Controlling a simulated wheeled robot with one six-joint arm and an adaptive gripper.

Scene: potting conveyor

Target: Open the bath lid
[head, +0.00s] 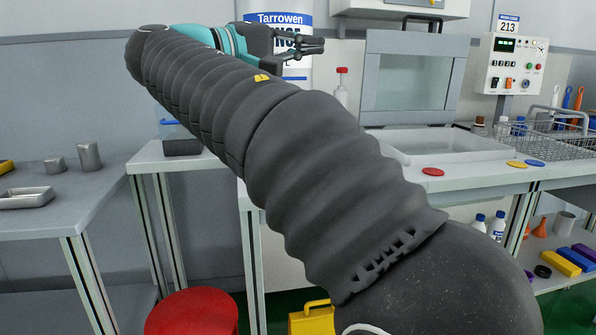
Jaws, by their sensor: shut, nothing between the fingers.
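The bath lid (381,83) is a grey frame with a clear pane and a dark handle (422,21) at its top edge. It stands upright at the back of the bath (465,155), a pale rectangular basin whose top is uncovered. My gripper (322,45) is shut and empty. In the picture it is left of the lid's upper part, apart from it, in front of a white labelled container (278,18). My arm crosses the middle of the view and hides part of the bench and the bath's left side.
A control box (515,65) and a wire basket (560,143) are right of the bath. Red, yellow and blue discs (433,172) lie along the bench front. A red-capped bottle (341,88) stands left of the lid. A red stool (192,312) is on the floor.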

